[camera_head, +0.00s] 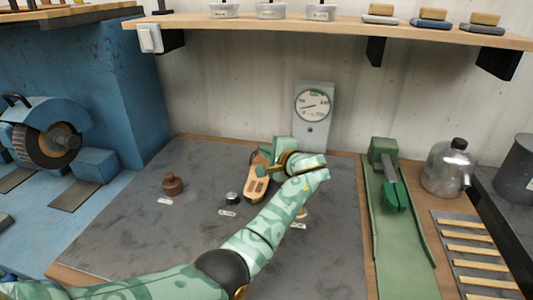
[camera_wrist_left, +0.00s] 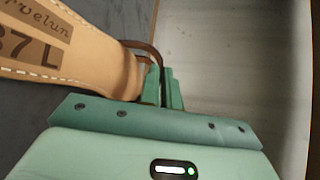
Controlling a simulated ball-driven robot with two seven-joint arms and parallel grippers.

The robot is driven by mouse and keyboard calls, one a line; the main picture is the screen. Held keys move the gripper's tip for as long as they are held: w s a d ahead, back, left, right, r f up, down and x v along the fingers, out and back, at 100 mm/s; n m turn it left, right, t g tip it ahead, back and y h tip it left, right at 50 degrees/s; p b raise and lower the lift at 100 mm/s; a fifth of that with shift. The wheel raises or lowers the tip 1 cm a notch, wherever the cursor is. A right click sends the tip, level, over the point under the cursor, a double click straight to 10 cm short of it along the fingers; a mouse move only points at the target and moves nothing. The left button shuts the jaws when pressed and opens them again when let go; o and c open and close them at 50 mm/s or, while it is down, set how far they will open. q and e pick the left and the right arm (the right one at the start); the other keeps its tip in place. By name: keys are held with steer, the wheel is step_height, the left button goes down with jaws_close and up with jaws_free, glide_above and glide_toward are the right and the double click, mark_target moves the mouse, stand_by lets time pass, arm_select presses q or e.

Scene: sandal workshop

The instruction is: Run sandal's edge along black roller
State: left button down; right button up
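A tan leather sandal (camera_head: 256,187) hangs from my left gripper (camera_head: 276,155) over the grey mat, sole facing partly toward the head camera. In the left wrist view the sandal (camera_wrist_left: 85,55) fills the upper left, with printed lettering and "37 L" on its footbed and white edge stitching. The left gripper (camera_wrist_left: 166,80) is shut on its dark brown strap (camera_wrist_left: 147,47). A small black-topped roller (camera_head: 232,197) with a pale metal side stands on the mat, left of and below the sandal, apart from it. My right gripper is not in view.
A brown roller (camera_head: 173,184) stands further left on the mat (camera_head: 130,225); a pale one (camera_head: 302,213) is partly behind my arm. A dial gauge (camera_head: 313,110) stands at the back.

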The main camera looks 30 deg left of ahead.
arm_select(q)
step_height(320, 180, up, 8)
steer(key=p, duration=0.5)
steer(key=shift+r, duration=0.15)
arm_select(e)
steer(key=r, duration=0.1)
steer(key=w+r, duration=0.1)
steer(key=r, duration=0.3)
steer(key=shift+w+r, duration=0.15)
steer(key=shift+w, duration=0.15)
